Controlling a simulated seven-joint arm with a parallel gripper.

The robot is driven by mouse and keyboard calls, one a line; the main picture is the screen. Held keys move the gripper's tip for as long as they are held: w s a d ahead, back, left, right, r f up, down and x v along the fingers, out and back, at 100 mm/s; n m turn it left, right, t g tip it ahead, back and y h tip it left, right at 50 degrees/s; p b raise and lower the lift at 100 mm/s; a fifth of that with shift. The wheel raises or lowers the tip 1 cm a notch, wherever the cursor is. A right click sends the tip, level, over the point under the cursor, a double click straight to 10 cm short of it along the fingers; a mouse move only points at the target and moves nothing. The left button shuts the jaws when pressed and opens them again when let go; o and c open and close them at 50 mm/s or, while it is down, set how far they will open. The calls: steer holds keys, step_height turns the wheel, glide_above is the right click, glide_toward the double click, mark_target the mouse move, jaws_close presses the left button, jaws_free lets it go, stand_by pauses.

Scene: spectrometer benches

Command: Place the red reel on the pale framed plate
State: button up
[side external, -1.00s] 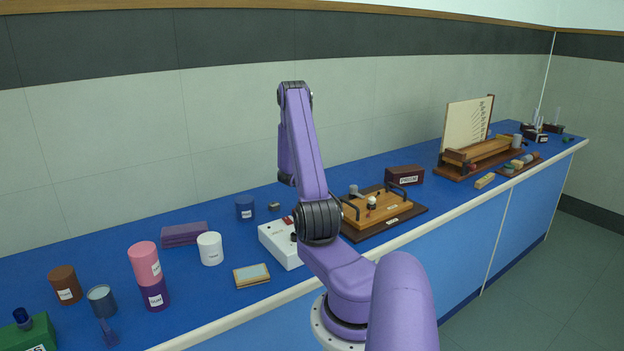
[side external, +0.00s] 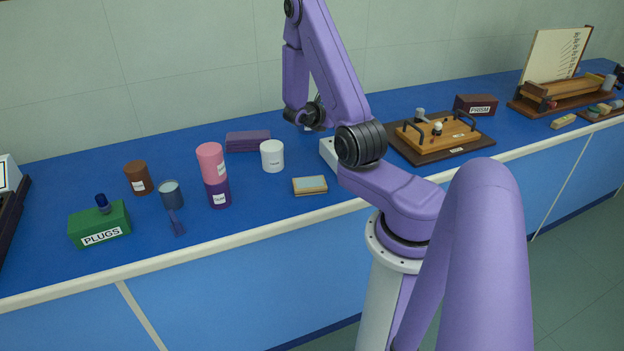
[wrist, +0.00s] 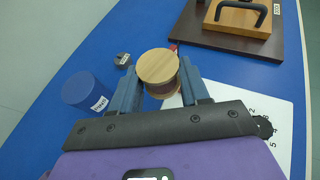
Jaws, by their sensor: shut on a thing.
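My gripper (wrist: 158,76) is shut on the red reel (wrist: 157,68), which has a round pale wooden top; only a little of its dark reddish core shows between the fingers. In the side external view my gripper is mostly hidden behind my arm, and the reel cannot be made out. The pale framed plate (side external: 309,186) lies flat near the bench's front edge, left of my arm, with a tan frame and nothing on it. It is not in the wrist view.
A blue jar (wrist: 87,91) and a small grey piece (wrist: 122,59) stand left of the reel.

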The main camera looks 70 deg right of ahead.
steer(key=w+a, duration=0.3)
steer(key=a, duration=0.8)
steer(key=m+g, duration=0.1)
glide_above(305, 185)
steer(key=shift+f, duration=4)
steer(key=o, duration=1)
steer(key=shift+f, duration=0.1)
steer(key=shift+o, duration=0.2)
